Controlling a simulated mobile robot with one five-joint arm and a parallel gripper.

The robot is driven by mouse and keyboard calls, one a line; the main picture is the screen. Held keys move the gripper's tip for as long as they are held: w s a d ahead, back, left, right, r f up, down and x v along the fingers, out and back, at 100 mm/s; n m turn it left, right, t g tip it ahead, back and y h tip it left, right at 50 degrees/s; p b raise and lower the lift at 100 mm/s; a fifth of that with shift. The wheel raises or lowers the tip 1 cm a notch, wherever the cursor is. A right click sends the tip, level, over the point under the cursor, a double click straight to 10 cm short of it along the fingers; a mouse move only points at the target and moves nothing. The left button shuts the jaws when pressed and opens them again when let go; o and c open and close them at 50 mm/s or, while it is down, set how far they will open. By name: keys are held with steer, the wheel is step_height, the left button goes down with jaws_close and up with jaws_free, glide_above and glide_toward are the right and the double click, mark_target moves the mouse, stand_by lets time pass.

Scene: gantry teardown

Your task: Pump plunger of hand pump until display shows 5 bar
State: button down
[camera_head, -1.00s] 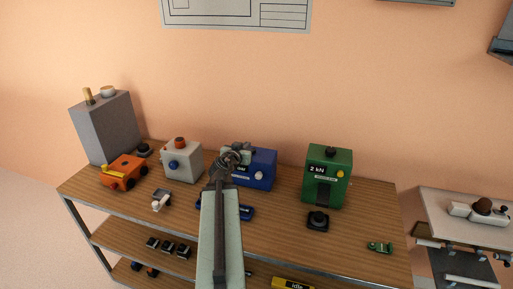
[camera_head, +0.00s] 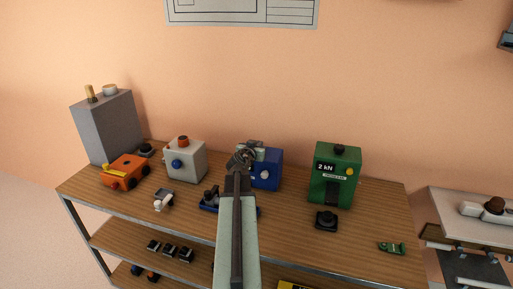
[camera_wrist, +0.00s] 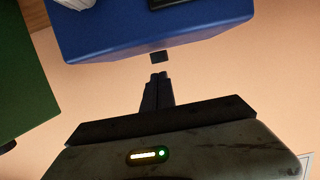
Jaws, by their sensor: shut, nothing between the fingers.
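A blue box (camera_head: 267,170) with a pale knob stands on the bench, partly hidden behind my arm in the head view. I take it to be the hand pump; no display reading is legible on it. In the wrist view the blue box (camera_wrist: 150,28) fills the top, and a small black block (camera_wrist: 159,57), possibly the plunger, sticks out from its edge. My gripper (camera_wrist: 159,77) is shut and empty, its fingertips close to that block with a small gap showing. In the head view my gripper (camera_head: 243,160) is in front of the box's left part.
A green box (camera_head: 338,174) reading 2 kN stands right, a grey box with a blue knob (camera_head: 185,160) left. A low blue device (camera_head: 209,199) sits in front. An orange unit (camera_head: 125,172) and tall grey block (camera_head: 107,128) are far left. The bench's right front is mostly clear.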

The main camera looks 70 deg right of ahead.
steer(key=shift+w+f, duration=0.1)
steer(key=shift+f, duration=0.35)
steer(key=shift+w+a, duration=0.1)
